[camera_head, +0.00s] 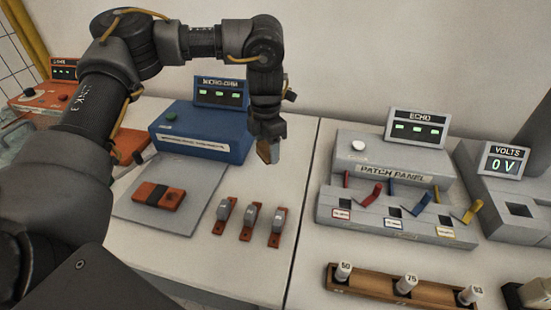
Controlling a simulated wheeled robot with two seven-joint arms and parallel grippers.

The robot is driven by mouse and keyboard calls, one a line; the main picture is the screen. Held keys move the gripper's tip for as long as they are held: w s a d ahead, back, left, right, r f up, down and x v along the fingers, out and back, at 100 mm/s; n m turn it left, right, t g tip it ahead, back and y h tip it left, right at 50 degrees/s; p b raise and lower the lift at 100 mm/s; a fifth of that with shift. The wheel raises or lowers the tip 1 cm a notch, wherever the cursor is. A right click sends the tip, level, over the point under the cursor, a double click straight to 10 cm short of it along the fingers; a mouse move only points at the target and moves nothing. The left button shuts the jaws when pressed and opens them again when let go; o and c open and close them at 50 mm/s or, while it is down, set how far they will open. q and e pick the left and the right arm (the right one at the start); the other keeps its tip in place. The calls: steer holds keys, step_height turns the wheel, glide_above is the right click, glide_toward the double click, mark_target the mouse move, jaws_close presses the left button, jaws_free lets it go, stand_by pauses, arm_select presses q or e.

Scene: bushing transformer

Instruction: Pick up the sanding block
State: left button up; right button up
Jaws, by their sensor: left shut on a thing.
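My left gripper (268,138) hangs pointing down in front of the right end of the blue box. It is shut on a small brown block (268,152), likely the sanding block, which shows just below the fingers. The block appears held above the table; the fingers hide its upper part. My right gripper is not in view.
A blue micro-ohm box (202,138) stands behind a grey plate (195,175) bearing an orange and black piece (158,195). Three orange pieces with grey clamps (250,220) lie in front. The patch panel (384,190) and a wooden rack (405,292) are at right.

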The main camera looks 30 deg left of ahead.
arm_select(q)
steer(key=s+a+r, duration=0.1)
steer(key=s+r, duration=0.1)
steer(key=s, duration=0.3)
steer(key=s+r+b, duration=0.1)
steer(key=s+r, duration=0.2)
steer(key=s, duration=0.2)
steer(key=shift+a+r, duration=0.25)
steer(key=shift+a, duration=0.15)
steer(key=shift+s, duration=0.1)
